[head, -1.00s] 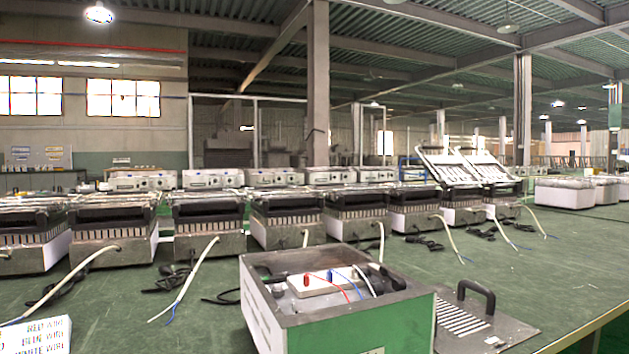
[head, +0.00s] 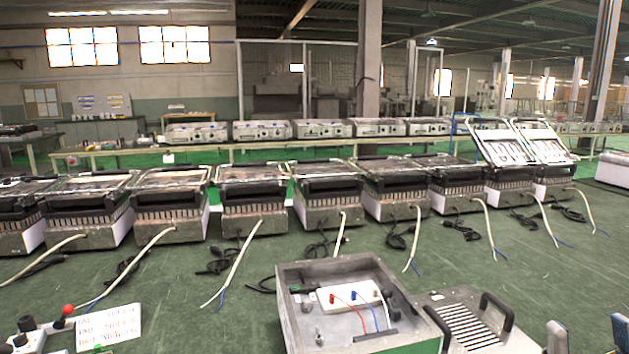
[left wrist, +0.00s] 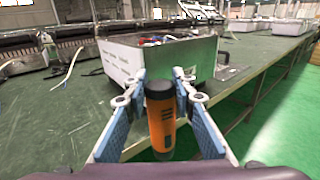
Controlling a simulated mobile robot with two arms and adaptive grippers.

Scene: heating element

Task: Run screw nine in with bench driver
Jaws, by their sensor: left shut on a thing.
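An orange and black bench driver (left wrist: 160,115) stands between the blue pads of my left gripper (left wrist: 159,88), which is shut on it, in the left wrist view. My left gripper is out of sight in the head view. An open grey metal housing (head: 300,318) sits on the bench at the lower middle. It holds a white terminal block (head: 342,296) with red, blue and white wires. It also shows beyond the driver in the left wrist view (left wrist: 122,62). My right gripper (head: 588,336) is open and empty at the lower right edge. Screw nine cannot be made out.
A slotted plate with black handles (head: 462,325) lies right of the housing. A wire-label card (head: 108,326) and a box with a red knob (head: 68,310) are at lower left. A row of heaters (head: 255,200) with loose cables lines the back.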

